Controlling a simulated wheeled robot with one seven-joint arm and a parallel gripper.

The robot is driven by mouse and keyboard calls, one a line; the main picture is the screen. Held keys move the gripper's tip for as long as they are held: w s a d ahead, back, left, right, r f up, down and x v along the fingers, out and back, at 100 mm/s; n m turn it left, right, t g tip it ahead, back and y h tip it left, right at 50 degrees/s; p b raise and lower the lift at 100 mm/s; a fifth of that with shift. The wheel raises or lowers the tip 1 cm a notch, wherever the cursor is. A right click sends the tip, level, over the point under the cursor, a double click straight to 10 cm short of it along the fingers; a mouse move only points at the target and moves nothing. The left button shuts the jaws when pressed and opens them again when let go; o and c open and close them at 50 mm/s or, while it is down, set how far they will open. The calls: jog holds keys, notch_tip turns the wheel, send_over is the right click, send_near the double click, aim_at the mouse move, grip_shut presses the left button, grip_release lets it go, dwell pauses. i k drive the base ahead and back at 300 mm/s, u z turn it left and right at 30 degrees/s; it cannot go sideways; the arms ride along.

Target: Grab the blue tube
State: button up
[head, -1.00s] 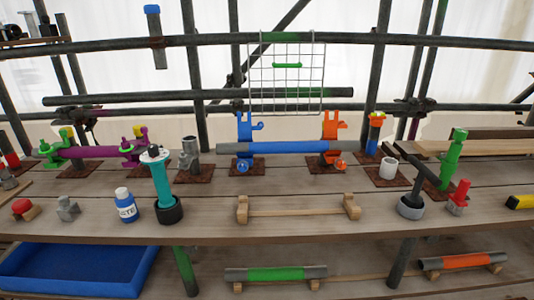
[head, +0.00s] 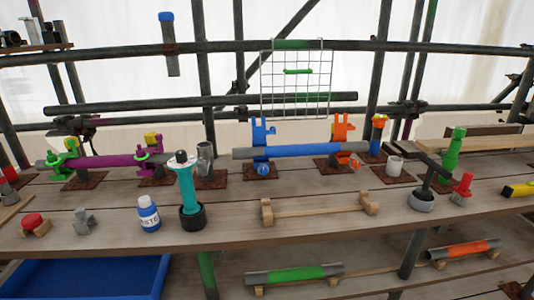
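The blue tube (head: 303,150) is a grey pipe with a blue middle. It lies level towards the back of the upper wooden shelf. Its left part rests at a blue clamp (head: 262,134) and its right part at an orange clamp (head: 341,131). The upper parts of both clamps stand upright above the tube. Both clamps stand on rusty brown plates. My gripper is not seen in the head view, and nothing is seen holding the tube.
A wooden cradle (head: 318,209) stands in front of the tube. A teal post (head: 186,190) and white bottle (head: 148,213) stand front left. A purple tube (head: 110,160) lies left. A wire grid (head: 297,80) hangs behind. A green-banded tube (head: 295,274) lies on the lower shelf.

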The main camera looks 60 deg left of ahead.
aim_at(295, 150)
jog(key=u, duration=2.1)
jog(key=i, duration=1)
jog(key=u, duration=0.05)
